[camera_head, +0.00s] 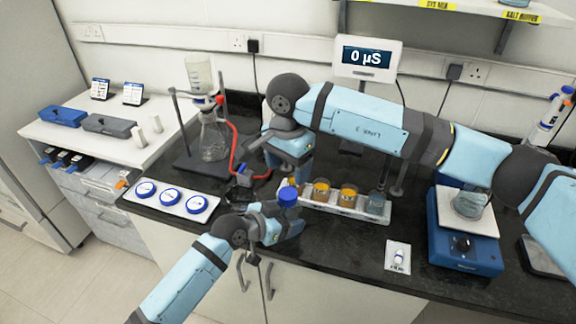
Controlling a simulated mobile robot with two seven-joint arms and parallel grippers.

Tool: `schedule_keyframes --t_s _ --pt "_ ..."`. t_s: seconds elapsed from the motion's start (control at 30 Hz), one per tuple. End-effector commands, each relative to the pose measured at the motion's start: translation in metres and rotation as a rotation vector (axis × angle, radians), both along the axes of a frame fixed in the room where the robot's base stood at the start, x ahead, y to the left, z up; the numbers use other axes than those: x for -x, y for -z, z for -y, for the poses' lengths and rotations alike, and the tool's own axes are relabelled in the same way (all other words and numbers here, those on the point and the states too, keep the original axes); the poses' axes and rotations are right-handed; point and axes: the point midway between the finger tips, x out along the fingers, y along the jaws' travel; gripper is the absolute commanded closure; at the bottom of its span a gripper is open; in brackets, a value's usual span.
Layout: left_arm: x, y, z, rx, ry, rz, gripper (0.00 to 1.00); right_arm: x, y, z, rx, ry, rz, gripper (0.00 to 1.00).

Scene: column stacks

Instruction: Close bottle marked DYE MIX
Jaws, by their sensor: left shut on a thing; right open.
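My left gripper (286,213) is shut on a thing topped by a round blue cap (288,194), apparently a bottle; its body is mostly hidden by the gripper. It is at the left end of the white rack (333,209). My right gripper (292,174) is open just above the blue cap, its fingers partly hidden by my wrist. The rack holds orange jars (321,190) (348,194) and a grey-blue jar (376,203). I cannot read a DYE MIX label on any of them.
A white tray (183,210) with three blue-rimmed discs lies to the left. Behind it stand a flask (212,140) and red hose (236,150). A blue balance or stirrer (465,254) stands right, and a small white item on a card (398,258) lies in front.

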Motion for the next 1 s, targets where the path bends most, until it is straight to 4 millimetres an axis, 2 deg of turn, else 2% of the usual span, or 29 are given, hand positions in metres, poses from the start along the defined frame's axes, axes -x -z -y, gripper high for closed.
schedule_keyframes --t_s 0.37,0.47,0.8,1.0 --pt "0.000 0.000 0.000 0.000 0.000 0.000 0.94 0.000 0.003 0.000 0.001 -0.004 -0.001 0.30" --pt "0.000 0.000 0.000 0.000 0.000 0.000 0.94 0.000 0.013 0.000 0.002 -0.003 -0.001 0.30" --pt "0.000 0.000 0.000 0.000 0.000 0.000 0.94 0.000 0.063 0.000 0.000 -0.002 -0.001 0.30" --pt "0.000 0.000 0.000 0.000 0.000 0.000 0.94 0.000 0.078 0.000 0.001 -0.002 0.001 0.30"
